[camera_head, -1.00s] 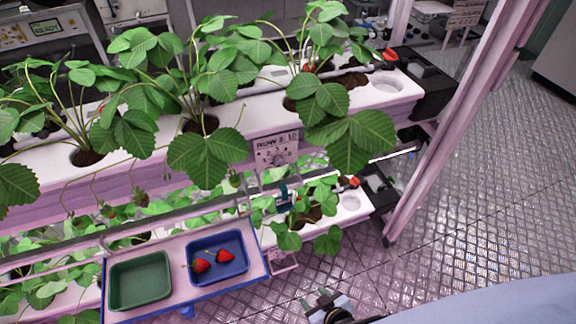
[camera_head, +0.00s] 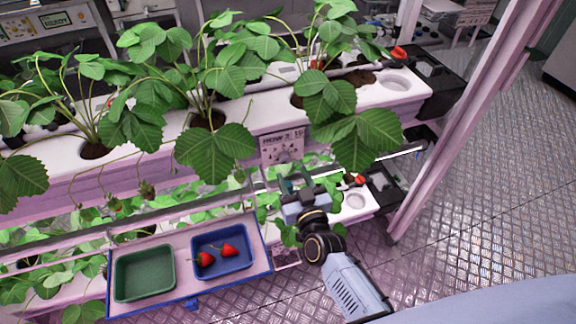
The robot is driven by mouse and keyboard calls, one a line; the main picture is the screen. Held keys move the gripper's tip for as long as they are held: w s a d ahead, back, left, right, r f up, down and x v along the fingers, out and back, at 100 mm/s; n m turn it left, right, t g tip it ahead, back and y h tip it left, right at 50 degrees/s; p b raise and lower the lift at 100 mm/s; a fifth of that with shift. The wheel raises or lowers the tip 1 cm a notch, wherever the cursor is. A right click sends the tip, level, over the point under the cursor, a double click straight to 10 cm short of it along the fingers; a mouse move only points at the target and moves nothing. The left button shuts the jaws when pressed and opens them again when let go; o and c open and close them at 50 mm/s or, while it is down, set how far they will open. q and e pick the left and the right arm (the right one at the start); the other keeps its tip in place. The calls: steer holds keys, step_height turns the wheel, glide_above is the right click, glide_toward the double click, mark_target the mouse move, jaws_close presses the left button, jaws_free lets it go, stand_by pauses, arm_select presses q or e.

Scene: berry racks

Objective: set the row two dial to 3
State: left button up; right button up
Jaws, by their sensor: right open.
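The row two dial plate (camera_head: 282,147) is a pale label panel on the front of the upper white trough. Its lettering is small, and I cannot read where the dial points. My right gripper (camera_head: 294,178) is open and empty, just below and in front of the plate, with its fingers pointing up toward it. A small gap seems to lie between the fingertips and the plate. My left gripper is not in view.
Strawberry plants hang over the upper trough (camera_head: 262,115), with leaves on both sides of the plate. A tray holds a green bin (camera_head: 145,273) and a blue bin (camera_head: 222,252) with two strawberries. A pink post (camera_head: 462,115) stands right; the metal floor beyond is clear.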

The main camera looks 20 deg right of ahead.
mark_target(286, 161)
steer(key=shift+w, duration=2.4)
steer(key=c, duration=1)
